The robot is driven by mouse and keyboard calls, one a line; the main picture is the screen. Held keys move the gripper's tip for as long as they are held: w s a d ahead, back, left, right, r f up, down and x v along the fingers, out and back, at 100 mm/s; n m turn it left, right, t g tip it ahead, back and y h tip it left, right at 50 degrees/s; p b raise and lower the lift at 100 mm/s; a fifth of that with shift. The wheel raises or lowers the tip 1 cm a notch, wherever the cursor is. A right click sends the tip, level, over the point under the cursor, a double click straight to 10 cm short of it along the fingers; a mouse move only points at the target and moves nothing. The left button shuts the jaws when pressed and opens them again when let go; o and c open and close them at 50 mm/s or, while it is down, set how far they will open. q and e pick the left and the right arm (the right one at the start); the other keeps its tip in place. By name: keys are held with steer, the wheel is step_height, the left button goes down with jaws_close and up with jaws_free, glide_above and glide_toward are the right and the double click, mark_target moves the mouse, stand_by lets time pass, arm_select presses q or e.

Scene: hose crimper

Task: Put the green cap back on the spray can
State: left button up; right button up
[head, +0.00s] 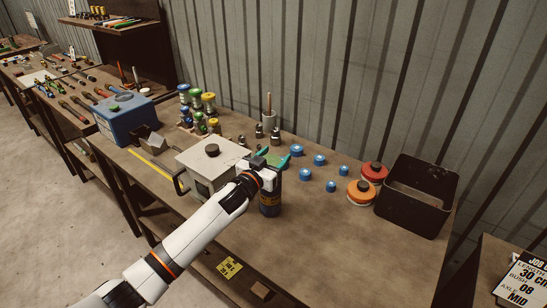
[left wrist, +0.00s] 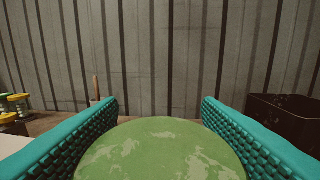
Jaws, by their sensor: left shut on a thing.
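The green cap (left wrist: 160,150), with pale worn patches, fills the lower middle of the left wrist view. It sits between the teal ribbed fingers of my left gripper (left wrist: 160,128), which is shut on it. In the head view my left gripper (head: 273,158) is at the top of a dark can (head: 270,203), which stands upright on the bench. My wrist hides the can's upper part, so I cannot tell whether the cap touches it. My right gripper is out of view.
A white crimper box (head: 212,160) stands close left of the can. Several blue fittings (head: 304,174) lie to the right, with an orange reel (head: 361,192), a red reel (head: 374,172) and a black bin (head: 410,215) beyond.

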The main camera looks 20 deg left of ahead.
arm_select(q)
steer(key=o, duration=1.1)
steer(key=shift+s, duration=0.1)
steer(key=b+v, duration=0.2)
steer(key=v, duration=1)
steer(key=shift+b, duration=0.3)
